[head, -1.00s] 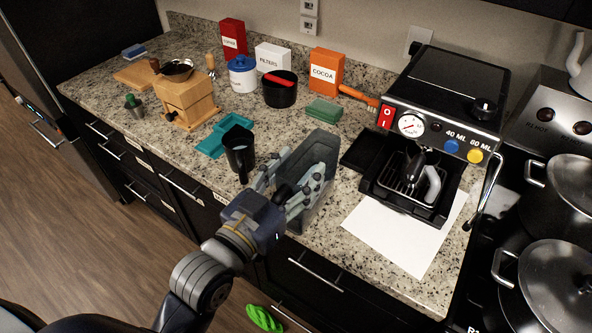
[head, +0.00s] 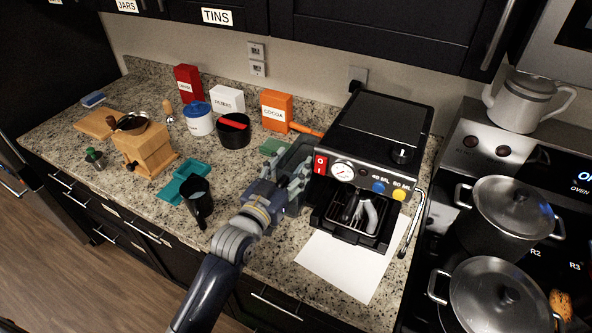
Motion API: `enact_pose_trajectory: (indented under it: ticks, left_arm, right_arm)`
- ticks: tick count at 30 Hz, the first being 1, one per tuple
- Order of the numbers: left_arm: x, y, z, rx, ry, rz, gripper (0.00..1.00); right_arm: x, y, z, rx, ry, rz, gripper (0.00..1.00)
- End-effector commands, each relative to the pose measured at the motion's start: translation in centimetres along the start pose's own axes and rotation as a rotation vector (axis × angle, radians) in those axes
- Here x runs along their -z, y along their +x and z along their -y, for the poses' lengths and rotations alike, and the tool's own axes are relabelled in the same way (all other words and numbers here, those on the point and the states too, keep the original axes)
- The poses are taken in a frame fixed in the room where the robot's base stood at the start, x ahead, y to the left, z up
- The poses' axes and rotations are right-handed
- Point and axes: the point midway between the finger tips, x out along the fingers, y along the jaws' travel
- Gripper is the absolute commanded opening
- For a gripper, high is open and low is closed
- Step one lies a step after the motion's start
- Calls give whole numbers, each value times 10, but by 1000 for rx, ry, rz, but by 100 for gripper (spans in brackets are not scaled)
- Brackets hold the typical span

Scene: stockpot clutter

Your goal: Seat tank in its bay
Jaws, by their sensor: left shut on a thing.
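The tank, a translucent grey open-topped container (head: 294,157), is at the left side of the black espresso machine (head: 384,120). My left gripper (head: 287,190) is shut on the tank's near side. The tank looks upright and close to the machine's left front corner; I cannot tell whether they touch. The bay itself cannot be made out, and the gripper and tank cover the counter there. My right gripper is not in view.
A green sponge (head: 274,147) and the orange cocoa box (head: 277,110) are behind the tank. White paper (head: 345,267) lies before the machine. Pots (head: 505,210) stand on the stove at right.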

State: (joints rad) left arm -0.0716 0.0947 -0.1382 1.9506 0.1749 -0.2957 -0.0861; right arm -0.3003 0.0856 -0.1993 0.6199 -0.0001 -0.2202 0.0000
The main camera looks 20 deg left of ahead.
Motion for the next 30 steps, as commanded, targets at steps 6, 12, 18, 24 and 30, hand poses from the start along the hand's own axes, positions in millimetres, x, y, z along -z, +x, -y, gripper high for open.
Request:
enact_pose_trajectory:
  ticks: [6, 12, 18, 24, 30]
  left_arm:
    - [6, 5, 2, 3, -4, -10, 0]
    - [5, 5, 1, 2, -4, -10, 0]
    - [6, 5, 0, 1, -4, -9, 0]
    - [4, 12, 0, 0, -4, -11, 0]
    - [3, 25, -1, -1, -4, -10, 0]
  right_arm:
    - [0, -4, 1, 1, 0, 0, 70]
    - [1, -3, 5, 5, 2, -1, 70]
    - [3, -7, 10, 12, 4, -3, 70]
    - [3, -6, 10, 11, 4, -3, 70]
    - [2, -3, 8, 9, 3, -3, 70]
